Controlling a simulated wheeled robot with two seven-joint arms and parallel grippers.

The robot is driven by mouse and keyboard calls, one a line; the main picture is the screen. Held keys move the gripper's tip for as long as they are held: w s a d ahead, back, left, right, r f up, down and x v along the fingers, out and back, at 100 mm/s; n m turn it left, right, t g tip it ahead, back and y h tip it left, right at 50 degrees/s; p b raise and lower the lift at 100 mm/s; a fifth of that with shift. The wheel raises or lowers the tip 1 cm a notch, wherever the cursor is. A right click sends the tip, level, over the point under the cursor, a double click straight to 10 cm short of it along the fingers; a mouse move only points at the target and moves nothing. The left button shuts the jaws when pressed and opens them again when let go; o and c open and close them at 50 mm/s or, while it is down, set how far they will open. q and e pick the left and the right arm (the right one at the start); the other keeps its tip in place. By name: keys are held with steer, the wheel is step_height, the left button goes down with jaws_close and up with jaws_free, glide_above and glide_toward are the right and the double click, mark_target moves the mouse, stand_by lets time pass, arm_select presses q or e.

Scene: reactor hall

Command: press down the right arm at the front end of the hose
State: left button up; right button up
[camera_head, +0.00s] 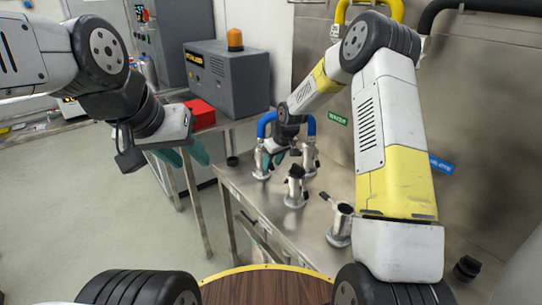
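The blue hose (265,124) arches over the steel bench, with its ends on two metal couplings. The front coupling (262,163) stands near the bench's left edge and the other coupling (310,160) stands to its right. My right gripper (283,156) reaches down between the two couplings, close to the front one. Its teal fingers are small and partly hidden, so contact with a coupling arm and the finger gap are unclear. My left gripper (185,158) hangs left of the bench, away from the hose, its two teal fingers apart and empty.
Two more metal fittings stand on the bench, one in the middle (295,188) and one nearer me (340,225). A grey machine with an orange beacon (235,40) and a red box (200,113) sit on a table behind. Floor at left is clear.

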steer(key=shift+w+a+f, duration=0.15)
steer(key=shift+f, duration=0.3)
jaws_close()
steer(key=shift+w+f+t+y, duration=0.1)
steer(key=shift+f+t+y, duration=0.1)
steer(key=shift+t+y, duration=0.35)
jaws_free()
steer(key=shift+r, duration=0.1)
